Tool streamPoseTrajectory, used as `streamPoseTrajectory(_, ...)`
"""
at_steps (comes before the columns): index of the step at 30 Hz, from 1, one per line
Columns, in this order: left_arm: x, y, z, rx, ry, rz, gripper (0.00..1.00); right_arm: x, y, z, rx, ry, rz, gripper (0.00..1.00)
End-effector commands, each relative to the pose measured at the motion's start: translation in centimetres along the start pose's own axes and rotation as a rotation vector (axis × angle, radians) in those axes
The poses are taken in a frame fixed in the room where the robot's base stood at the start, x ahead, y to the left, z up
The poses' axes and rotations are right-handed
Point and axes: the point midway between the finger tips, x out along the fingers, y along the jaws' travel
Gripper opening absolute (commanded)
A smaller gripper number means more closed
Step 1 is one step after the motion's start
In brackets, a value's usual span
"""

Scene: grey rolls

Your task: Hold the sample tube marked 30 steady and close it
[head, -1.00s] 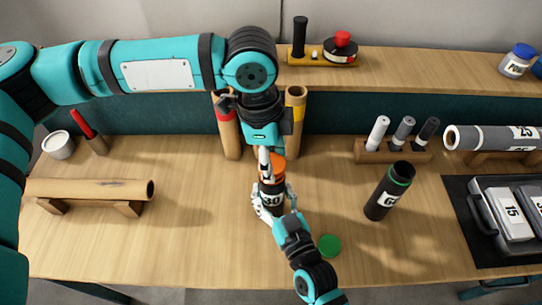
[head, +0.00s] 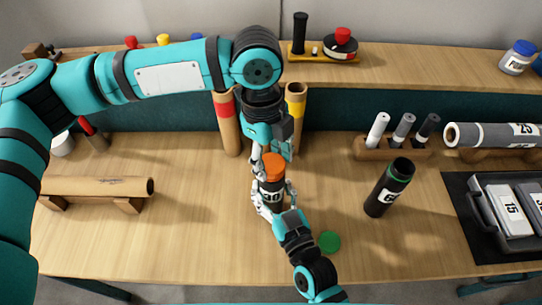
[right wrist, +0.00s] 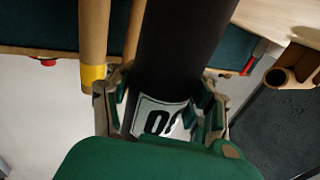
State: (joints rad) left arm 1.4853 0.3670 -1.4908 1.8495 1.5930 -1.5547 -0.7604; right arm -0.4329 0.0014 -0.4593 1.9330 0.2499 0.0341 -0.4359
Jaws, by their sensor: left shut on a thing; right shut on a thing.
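The sample tube marked 30 (head: 271,197) is black with a white label and stands upright near the middle of the table. An orange cap (head: 273,167) sits on its top. My left gripper (head: 271,158) comes from above and is shut on the orange cap. My right gripper (head: 274,203) comes from the front and is shut on the tube body. In the right wrist view the right fingers (right wrist: 163,112) clasp the dark tube (right wrist: 175,60) beside its label, seen upside down. Whether the cap is fully seated cannot be told.
A dark open tube (head: 388,188) with a green rim stands to the right. A green cap (head: 329,242) lies in front of it. Cardboard tubes (head: 228,125) stand behind my grippers. A pen block (head: 393,150) and a black case (head: 490,245) are at right. The front left table is clear.

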Motion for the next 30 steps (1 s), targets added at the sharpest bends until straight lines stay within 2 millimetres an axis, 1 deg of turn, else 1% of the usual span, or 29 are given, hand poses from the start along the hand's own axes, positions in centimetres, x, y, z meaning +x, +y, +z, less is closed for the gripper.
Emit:
streamPoseTrajectory(1,0.00,-0.10,-0.07,0.114,0.002,0.014,0.36,-0.02,0.00,0.05,0.000,-0.001,0.000,0.00)
streamPoseTrajectory(8,0.00,-0.21,-0.10,0.689,-0.002,0.082,0.36,-0.03,-0.01,0.06,0.000,-0.001,0.000,0.00)
streamPoseTrajectory(18,0.04,-0.24,-0.24,1.574,-0.007,0.190,0.36,-0.04,-0.02,0.08,0.000,-0.002,-0.001,0.00)
streamPoseTrajectory(21,0.05,-0.23,-0.22,1.814,-0.008,0.220,0.36,-0.04,-0.03,0.09,0.000,-0.002,-0.001,0.00)
streamPoseTrajectory(25,0.05,-0.22,-0.24,2.037,-0.009,0.247,0.36,-0.05,-0.03,0.10,0.000,-0.002,-0.001,0.00)
streamPoseTrajectory(27,0.05,-0.23,-0.24,2.104,-0.009,0.255,0.36,-0.05,-0.03,0.10,0.000,-0.003,-0.001,0.00)
streamPoseTrajectory(30,0.05,-0.23,-0.24,2.145,-0.009,0.260,0.36,-0.05,-0.04,0.10,0.000,-0.003,-0.001,0.00)
